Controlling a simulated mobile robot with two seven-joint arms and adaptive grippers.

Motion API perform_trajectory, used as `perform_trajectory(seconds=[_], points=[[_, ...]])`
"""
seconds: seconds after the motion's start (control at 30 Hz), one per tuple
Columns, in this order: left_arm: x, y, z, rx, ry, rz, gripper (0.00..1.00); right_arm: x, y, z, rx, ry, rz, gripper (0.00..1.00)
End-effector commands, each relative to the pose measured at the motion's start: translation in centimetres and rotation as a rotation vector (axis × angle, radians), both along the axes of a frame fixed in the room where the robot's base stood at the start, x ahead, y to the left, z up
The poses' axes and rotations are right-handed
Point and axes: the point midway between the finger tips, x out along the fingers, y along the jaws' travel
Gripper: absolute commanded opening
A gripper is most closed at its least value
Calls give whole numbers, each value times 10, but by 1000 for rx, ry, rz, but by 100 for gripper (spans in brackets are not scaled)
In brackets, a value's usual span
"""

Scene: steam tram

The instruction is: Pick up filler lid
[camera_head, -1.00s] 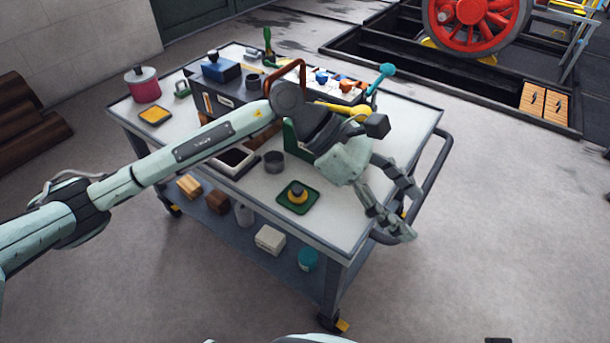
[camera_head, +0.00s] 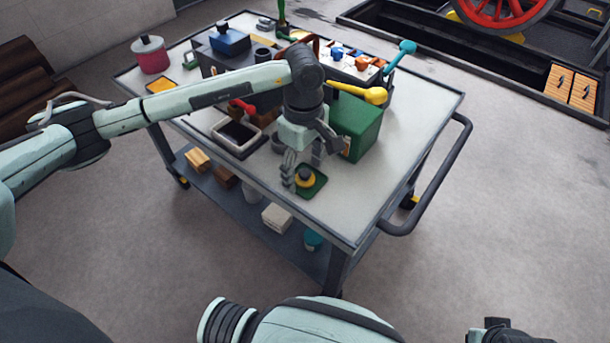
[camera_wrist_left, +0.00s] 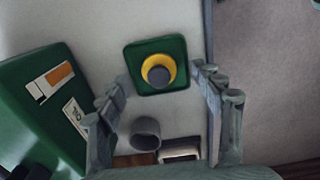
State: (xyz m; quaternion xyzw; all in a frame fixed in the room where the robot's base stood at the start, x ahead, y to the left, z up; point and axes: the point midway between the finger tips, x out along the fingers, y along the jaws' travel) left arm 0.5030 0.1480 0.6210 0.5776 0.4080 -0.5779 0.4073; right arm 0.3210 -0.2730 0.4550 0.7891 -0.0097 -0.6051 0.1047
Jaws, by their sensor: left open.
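The filler lid (camera_head: 305,177) appears to be the round yellow piece with a dark grey knob on a square green tray (camera_head: 319,186) near the trolley's front edge. The lid (camera_wrist_left: 160,73) also shows in the left wrist view, lying in the middle of the green tray (camera_wrist_left: 179,88). My left gripper (camera_head: 308,160) points down just above the lid, partly in front of it. In the left wrist view my left gripper (camera_wrist_left: 160,86) is open and empty, with its fingers on either side of the lid's line. My right gripper cannot be made out.
A green box (camera_head: 362,128) stands close right of my left gripper. A grey cup (camera_wrist_left: 146,130) and a dark-filled tray (camera_head: 238,136) are close by. The trolley top (camera_head: 410,125) is clear at the right, with a handle rail (camera_head: 440,185) beyond.

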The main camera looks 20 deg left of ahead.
Motion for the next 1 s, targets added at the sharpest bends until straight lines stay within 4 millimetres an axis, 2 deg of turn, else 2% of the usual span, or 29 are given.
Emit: perform_trajectory(seconds=[0.27, 0.67, 1.0], points=[[0, 0, -4, 0, -1, -1, 66, 9, 2, 6, 4, -21, 1, 0], [0, 0, -4, 0, -1, 0, 18, 7, 4, 4, 9, -17, -1, 0], [1, 0, 3, -2, -2, 0, 18, 6, 4, 4, 9, -13, -1, 0]])
